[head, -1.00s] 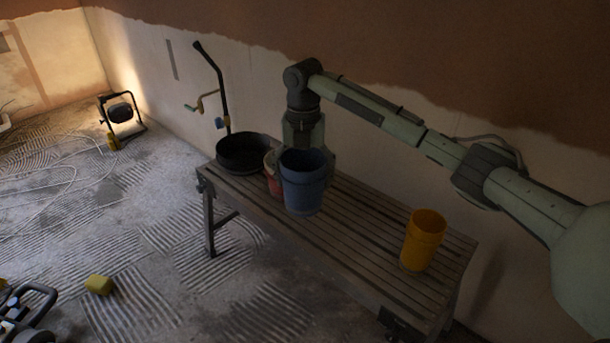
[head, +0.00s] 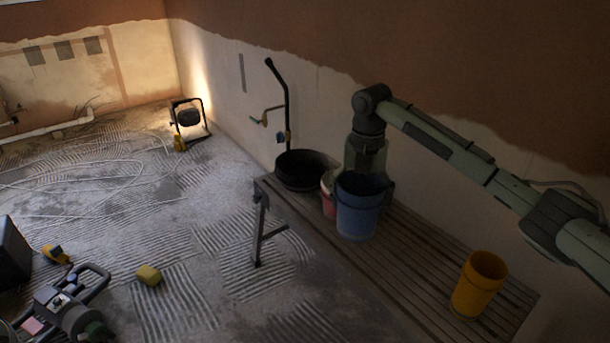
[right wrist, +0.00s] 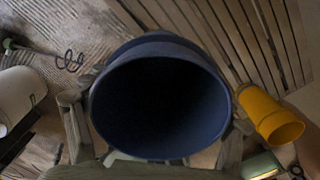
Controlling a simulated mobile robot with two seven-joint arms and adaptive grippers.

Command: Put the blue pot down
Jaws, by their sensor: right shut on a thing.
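The blue pot (head: 358,212) is upright over the slatted bench (head: 405,255). I cannot tell if its base touches the slats. My right gripper (head: 366,165) is above and behind it and shut on it. In the right wrist view, the open dark mouth of the blue pot (right wrist: 160,105) fills the middle, with fingers on both sides. A red pot (head: 327,195) stands just left of it, partly hidden. My left gripper is not in view.
A black tub (head: 302,171) stands on the bench's far end. A yellow pot (head: 479,284) stands at the near right end, also in the right wrist view (right wrist: 268,115). Bare slats lie between the blue and yellow pots. The wall is close behind the bench.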

